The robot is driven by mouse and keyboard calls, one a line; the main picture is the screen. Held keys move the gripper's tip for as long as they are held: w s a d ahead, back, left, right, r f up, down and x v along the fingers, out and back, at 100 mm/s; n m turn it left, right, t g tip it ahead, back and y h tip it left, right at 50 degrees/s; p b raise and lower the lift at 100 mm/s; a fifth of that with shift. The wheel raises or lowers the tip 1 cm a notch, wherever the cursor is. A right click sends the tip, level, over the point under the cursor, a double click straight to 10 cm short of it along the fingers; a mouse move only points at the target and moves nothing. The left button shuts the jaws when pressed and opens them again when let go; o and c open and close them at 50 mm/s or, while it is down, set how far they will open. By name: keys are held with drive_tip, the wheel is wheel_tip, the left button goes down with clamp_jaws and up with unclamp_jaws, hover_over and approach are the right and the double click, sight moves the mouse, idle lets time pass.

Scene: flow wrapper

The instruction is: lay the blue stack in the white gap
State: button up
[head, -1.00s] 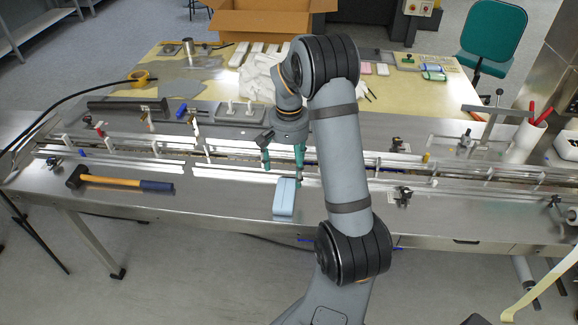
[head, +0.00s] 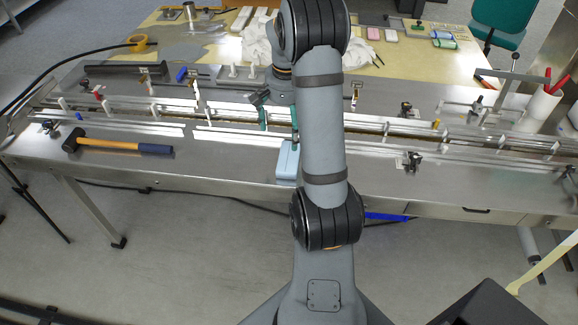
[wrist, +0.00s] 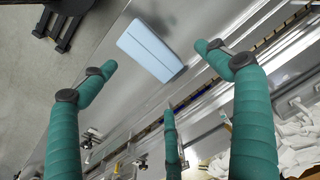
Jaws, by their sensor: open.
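The blue stack (head: 287,160) is a light blue block with a seam along it, lying flat on the steel table's front strip. My arm covers its right edge in the head view. In the wrist view the whole stack (wrist: 150,50) shows, tilted, beyond the fingertips. My gripper (head: 279,120) has teal fingers, spread open and empty, and appears just behind the stack near the rails. In the wrist view the open gripper (wrist: 158,80) touches nothing. White upright pieces (head: 196,92) stand along the conveyor lane. I cannot tell which space is the white gap.
Metal guide rails (head: 240,137) run along the table. A hammer (head: 120,147) lies at the left front. A white cup (head: 542,104) with red-handled tools stands at the right. White cloth (head: 257,45) lies on the back table.

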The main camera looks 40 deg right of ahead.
sight(292, 158)
drive_tip(key=shift+n, duration=0.4)
drive_tip(key=s+f, duration=0.1)
drive_tip(key=f, duration=0.1)
drive_tip(key=s+f, duration=0.1)
drive_tip(key=f, duration=0.1)
drive_tip(key=shift+s, duration=0.15)
drive_tip(key=shift+s+f+p, duration=0.15)
drive_tip(key=shift+f+p, duration=0.15)
drive_tip(key=shift+f, duration=0.3)
drive_tip(key=f, duration=0.3)
drive_tip(key=f+p, duration=0.1)
drive_tip(key=shift+d+f, duration=0.25)
drive_tip(key=shift+f, duration=0.05)
drive_tip(key=c, duration=0.4)
drive_tip(key=c, duration=0.7)
